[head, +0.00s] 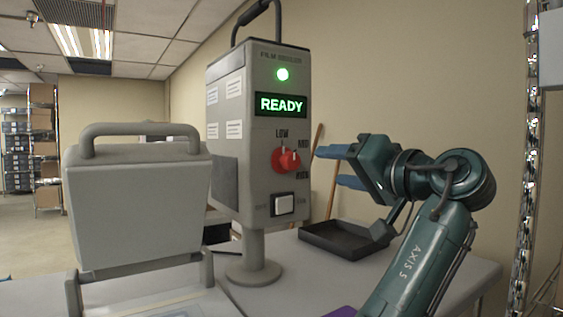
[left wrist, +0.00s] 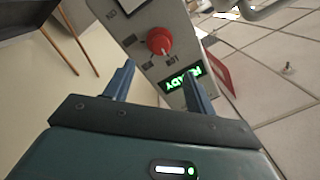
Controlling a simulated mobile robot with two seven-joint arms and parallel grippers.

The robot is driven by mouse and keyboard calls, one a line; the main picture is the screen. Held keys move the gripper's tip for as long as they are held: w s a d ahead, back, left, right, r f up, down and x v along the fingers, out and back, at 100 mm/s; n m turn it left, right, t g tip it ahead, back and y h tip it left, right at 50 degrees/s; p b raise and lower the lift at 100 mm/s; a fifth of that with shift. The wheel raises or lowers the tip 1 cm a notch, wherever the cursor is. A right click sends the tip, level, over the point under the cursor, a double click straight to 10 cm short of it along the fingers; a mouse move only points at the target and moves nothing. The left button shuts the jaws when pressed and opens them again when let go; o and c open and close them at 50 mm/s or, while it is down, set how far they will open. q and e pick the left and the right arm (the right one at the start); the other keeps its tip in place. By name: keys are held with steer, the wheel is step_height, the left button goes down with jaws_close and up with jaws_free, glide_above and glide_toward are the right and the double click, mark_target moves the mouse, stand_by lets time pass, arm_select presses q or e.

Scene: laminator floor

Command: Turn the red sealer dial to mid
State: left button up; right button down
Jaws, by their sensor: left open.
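The film sealer (head: 258,140) is a grey box on a post, with a lit green lamp and a green READY sign. Its red dial (head: 287,160) sits below the sign, among the labels LOW, MID and a third partly legible one. I cannot tell which label it points at. My left gripper (head: 328,166) is open and empty, to the right of the dial and apart from it. In the left wrist view the red dial (left wrist: 159,41) shows beyond the gap between the open fingers (left wrist: 158,75). My right gripper is not in view.
A white rocker switch (head: 284,204) is below the dial. A black tray (head: 350,243) lies on the table (head: 290,290) under my left arm. A grey handled machine (head: 138,205) stands at the left. A metal rack post (head: 526,160) is at the far right.

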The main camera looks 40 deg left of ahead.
mark_target(294, 161)
arm_select(q)
steer(key=p+x, duration=0.2)
steer(key=x, duration=1.1)
steer(key=shift+p, duration=0.4)
steer(key=shift+c, duration=0.3)
steer(key=c, duration=0.9)
